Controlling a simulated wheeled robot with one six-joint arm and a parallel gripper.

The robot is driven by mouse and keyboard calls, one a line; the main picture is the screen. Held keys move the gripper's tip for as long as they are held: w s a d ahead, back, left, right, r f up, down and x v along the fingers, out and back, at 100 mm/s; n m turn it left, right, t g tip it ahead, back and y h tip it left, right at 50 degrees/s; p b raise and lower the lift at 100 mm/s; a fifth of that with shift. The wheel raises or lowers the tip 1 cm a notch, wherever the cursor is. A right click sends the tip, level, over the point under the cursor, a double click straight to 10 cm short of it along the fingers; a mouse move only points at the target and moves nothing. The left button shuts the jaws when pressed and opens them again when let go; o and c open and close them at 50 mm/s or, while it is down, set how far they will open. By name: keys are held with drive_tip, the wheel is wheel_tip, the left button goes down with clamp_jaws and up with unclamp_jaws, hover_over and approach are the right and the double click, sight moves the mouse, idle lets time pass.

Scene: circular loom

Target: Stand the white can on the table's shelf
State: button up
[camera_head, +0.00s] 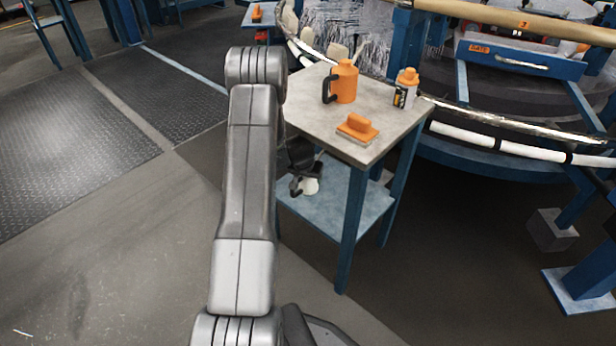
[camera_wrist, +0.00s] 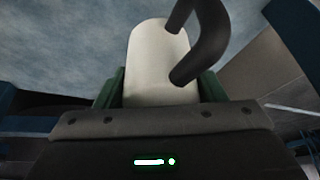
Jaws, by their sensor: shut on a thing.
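My gripper (camera_head: 303,184) is shut on the white can (camera_head: 310,187). In the head view it is at the left side of the small table (camera_head: 318,84), below the tabletop level and over the shelf area. The can shows large in the wrist view (camera_wrist: 157,65), between the green finger pads, with a dark curved handle on its right. The blue shelf (camera_head: 332,212) is low between the table legs; a blue-grey surface fills the upper left of the wrist view. I cannot tell whether the can touches the shelf. My arm hides part of the table's left side.
On the tabletop stand an orange jug (camera_head: 345,82) with a black handle, an orange-topped bottle (camera_head: 405,88) and an orange-handled brush (camera_head: 357,128). The blue table leg (camera_head: 353,230) is close to the shelf front. The circular loom (camera_head: 500,110) is behind. The shelf's visible part looks bare.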

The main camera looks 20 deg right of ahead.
drive_tip(key=shift+f+b, duration=0.45)
drive_tip(key=shift+b, duration=0.1)
drive_tip(key=o, duration=1.3)
drive_tip(key=shift+c, duration=0.2)
drive_tip(key=shift+r, duration=0.1)
drive_tip(key=p+v, duration=0.1)
drive_tip(key=v, duration=0.4)
drive_tip(key=shift+s+a, duration=0.2)
drive_tip(key=s+a+b, duration=0.7)
drive_tip(key=s+b, duration=0.1)
drive_tip(key=shift+s+a, duration=0.3)
